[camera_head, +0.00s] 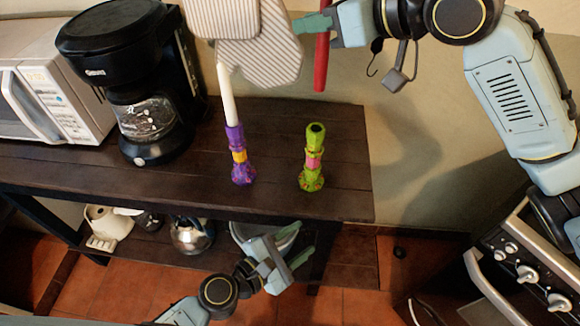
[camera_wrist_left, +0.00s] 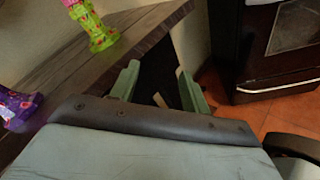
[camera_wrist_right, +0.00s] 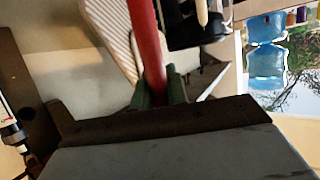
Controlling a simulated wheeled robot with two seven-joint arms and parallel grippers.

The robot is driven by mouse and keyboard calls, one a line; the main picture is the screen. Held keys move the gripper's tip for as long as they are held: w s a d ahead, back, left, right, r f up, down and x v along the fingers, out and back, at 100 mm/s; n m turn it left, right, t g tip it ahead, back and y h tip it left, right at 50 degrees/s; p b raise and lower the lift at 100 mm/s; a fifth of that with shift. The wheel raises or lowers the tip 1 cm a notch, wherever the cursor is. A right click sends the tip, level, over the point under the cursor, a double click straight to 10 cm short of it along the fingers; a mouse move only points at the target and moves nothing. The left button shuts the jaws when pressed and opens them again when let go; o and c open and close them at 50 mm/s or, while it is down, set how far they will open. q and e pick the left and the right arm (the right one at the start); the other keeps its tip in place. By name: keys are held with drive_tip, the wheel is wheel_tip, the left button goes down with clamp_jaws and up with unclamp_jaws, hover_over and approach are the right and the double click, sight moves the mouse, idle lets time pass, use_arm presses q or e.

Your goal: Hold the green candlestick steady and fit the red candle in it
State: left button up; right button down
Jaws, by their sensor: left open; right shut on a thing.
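The green candlestick (camera_head: 313,158) stands upright and empty on the dark wooden shelf top (camera_head: 275,140), near its right end. It also shows in the left wrist view (camera_wrist_left: 93,28), at the upper left. The red candle (camera_head: 321,50) is upright in my right gripper (camera_head: 322,27), above and behind the candlestick in the head view. It also shows in the right wrist view (camera_wrist_right: 150,50); my right gripper is shut on it. My left gripper (camera_head: 291,258) is open and empty, below the shelf top's front edge and apart from the candlestick.
A purple candlestick (camera_head: 238,155) with a white candle (camera_head: 226,95) stands to the left. A coffee maker (camera_head: 150,110) and a microwave (camera_head: 62,95) are further left. Striped oven mitts (camera_head: 262,55) hang behind. A stove (camera_head: 530,265) is at right.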

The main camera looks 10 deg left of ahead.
sight(310, 172)
use_arm(q)
drive_tip(key=w+r+n+t+y, duration=0.1)
drive_tip(key=r+n, duration=0.1)
drive_tip(key=n, duration=0.2)
drive_tip(key=w+a+r+n+t+y, duration=0.1)
drive_tip(key=r+n+t+y, duration=0.1)
drive_tip(key=r+n, duration=0.1)
drive_tip(key=r+n+t+y, duration=0.2)
drive_tip(key=n, duration=0.2)
drive_tip(key=shift+w+a+r+n, duration=0.3)
drive_tip(key=shift+w+n, duration=0.1)
drive_tip(key=shift+w, duration=0.2)
drive_tip(key=x, duration=1.1)
drive_tip(key=shift+w+a+r, duration=0.1)
drive_tip(key=shift+w+r, duration=0.05)
drive_tip(key=shift+w, duration=0.2)
clamp_jaws()
